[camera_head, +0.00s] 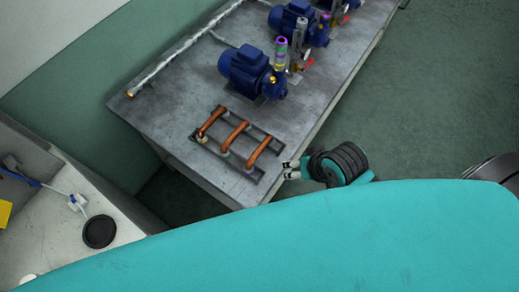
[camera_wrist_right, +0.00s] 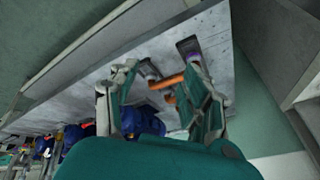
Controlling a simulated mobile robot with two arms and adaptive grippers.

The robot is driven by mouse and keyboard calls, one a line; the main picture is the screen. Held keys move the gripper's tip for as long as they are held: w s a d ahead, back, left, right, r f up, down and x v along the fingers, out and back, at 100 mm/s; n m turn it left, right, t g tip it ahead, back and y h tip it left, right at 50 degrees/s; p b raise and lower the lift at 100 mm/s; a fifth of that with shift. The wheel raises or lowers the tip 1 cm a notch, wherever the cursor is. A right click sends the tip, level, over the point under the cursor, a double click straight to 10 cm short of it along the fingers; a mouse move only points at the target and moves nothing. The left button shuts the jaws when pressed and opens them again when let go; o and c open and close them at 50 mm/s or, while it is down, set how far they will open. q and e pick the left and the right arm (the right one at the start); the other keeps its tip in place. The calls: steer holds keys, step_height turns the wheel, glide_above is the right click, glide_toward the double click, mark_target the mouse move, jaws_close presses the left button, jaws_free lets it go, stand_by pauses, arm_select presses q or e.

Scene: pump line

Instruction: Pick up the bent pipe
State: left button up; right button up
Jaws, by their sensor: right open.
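Several copper-orange pipes lie side by side on a dark rack (camera_head: 252,177) near the front end of the grey bench. Bent pipes include a left one (camera_head: 212,121), a middle one (camera_head: 235,133) and a right one (camera_head: 259,150). I cannot tell which one the task means. My right gripper (camera_head: 287,170) is beside the bench's right edge, to the right of the rack and apart from it. In the right wrist view its two teal fingers (camera_wrist_right: 165,92) are apart, with orange pipe (camera_wrist_right: 171,83) showing beyond and between them. My left gripper is not in view.
Blue pumps (camera_head: 247,70) with colored fittings stand farther back on the bench (camera_head: 170,107). A long pipe (camera_head: 182,47) runs along its left edge. A light counter (camera_head: 45,235) with a black disc (camera_head: 99,231) is at lower left.

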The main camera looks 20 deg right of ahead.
steer(key=w+r+m+y, duration=0.1)
steer(key=w+r+m, duration=0.1)
steer(key=w+m, duration=0.1)
steer(key=m+y, duration=0.2)
steer(key=m, duration=0.3)
glide_toward(261, 149)
steer(key=shift+m+t, duration=0.3)
steer(key=shift+t, duration=0.1)
steer(key=p+x, duration=0.1)
steer(key=x, duration=0.5)
steer(key=shift+s+a, duration=0.1)
steer(key=shift+s, duration=0.1)
steer(key=shift+p+x, duration=0.55)
steer(key=shift+x, duration=2.05)
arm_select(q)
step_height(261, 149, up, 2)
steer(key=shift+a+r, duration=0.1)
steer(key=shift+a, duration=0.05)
arm_select(e)
steer(key=shift+s+f, duration=0.15)
steer(key=shift+s, duration=0.05)
jaws_close()
